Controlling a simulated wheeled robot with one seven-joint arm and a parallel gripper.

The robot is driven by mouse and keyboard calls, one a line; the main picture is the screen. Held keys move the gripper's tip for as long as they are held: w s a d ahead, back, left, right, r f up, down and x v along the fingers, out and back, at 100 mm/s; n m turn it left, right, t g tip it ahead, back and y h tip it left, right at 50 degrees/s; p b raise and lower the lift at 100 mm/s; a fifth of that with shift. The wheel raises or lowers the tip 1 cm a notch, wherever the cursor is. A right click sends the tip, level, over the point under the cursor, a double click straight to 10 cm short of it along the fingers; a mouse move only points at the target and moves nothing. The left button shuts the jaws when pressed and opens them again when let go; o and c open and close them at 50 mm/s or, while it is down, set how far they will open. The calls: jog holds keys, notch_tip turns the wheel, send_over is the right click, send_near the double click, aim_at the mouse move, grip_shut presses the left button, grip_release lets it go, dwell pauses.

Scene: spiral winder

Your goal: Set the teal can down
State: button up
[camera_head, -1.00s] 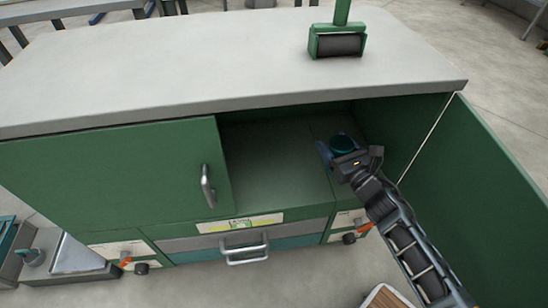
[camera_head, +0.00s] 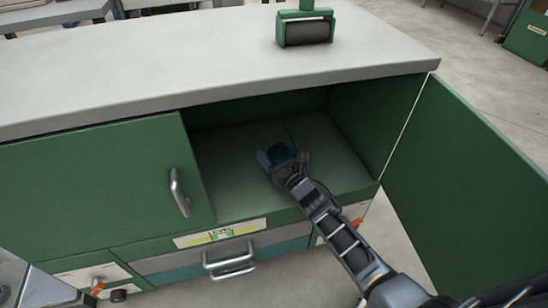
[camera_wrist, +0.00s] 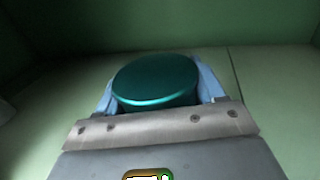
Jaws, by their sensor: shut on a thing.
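The teal can (camera_head: 279,153) is inside the open green cabinet, over the cabinet floor (camera_head: 235,180). My gripper (camera_head: 276,156) is shut on it, reaching in through the open right side. In the wrist view the can's round teal lid (camera_wrist: 155,80) shows between the two blue fingers of my gripper (camera_wrist: 158,88). The can looks upright. Its lower part is hidden by my gripper, so I cannot tell whether it touches the cabinet floor.
The open cabinet door (camera_head: 475,180) stands to the right of my arm. A closed door with a handle (camera_head: 180,192) covers the left side. The grey worktop (camera_head: 170,75) lies above the opening, with a green roller device (camera_head: 305,30) on it. Cabinet floor around the can is clear.

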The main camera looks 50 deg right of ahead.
jog(key=shift+f+b, duration=0.3)
jog(key=shift+f, duration=0.1)
jog(key=o, duration=1.2)
jog(key=shift+o, duration=0.2)
jog(key=shift+r, duration=0.15)
jog(key=shift+r+p, duration=0.2)
jog(key=shift+p, duration=0.25)
jog(key=v, duration=1.2)
jog(key=shift+f, duration=0.1)
